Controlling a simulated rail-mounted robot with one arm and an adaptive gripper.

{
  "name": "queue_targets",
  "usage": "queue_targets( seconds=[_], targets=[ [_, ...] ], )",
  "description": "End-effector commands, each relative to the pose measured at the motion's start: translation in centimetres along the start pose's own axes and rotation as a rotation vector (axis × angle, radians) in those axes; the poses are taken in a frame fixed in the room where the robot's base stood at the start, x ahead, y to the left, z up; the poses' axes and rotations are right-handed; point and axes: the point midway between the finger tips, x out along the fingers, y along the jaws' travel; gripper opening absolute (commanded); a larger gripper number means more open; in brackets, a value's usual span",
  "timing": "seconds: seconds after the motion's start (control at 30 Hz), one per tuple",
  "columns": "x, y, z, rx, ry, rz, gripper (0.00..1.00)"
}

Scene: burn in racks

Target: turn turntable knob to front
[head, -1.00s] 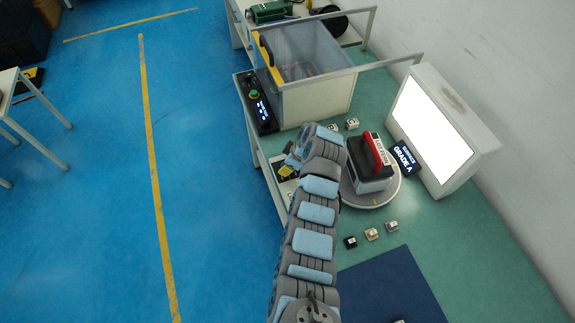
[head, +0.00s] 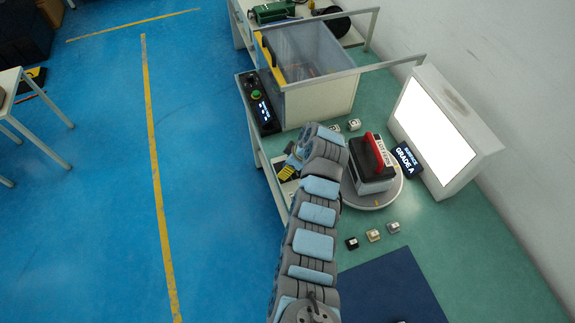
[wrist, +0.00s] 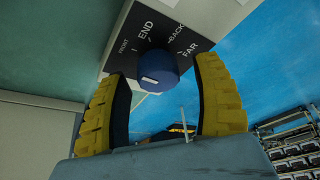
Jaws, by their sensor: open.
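The blue turntable knob (wrist: 157,70) sits on a dark plate (wrist: 140,35) marked FRONT, END, BACK and FAR in the wrist view. A white mark shows on the knob's face; I cannot tell which label it points to. My gripper (wrist: 161,72) is open, with one yellow-padded finger on each side of the knob and a visible gap to it. In the head view my gripper (head: 287,172) is at the bench's left edge, and the knob is not discernible there. The round turntable (head: 385,198) carries a black-and-white unit (head: 371,168) with a red handle.
A clear-walled chamber (head: 318,95) with a control box (head: 258,105) stands behind my arm. A lit panel (head: 432,125) and a GRADE A sign (head: 407,158) stand right of the turntable. Small blocks (head: 373,235) lie in front. The blue floor (head: 100,200) at left is open.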

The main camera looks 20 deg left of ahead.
Motion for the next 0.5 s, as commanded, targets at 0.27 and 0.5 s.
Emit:
queue_targets(
  seconds=[0.27, 0.5],
  targets=[
    [-2.3, 0.1, 0.1, 0.001, 0.0, 0.004, 0.66],
    [-5.5, 0.1, 0.1, 0.001, 0.0, 0.004, 0.66]
  ],
)
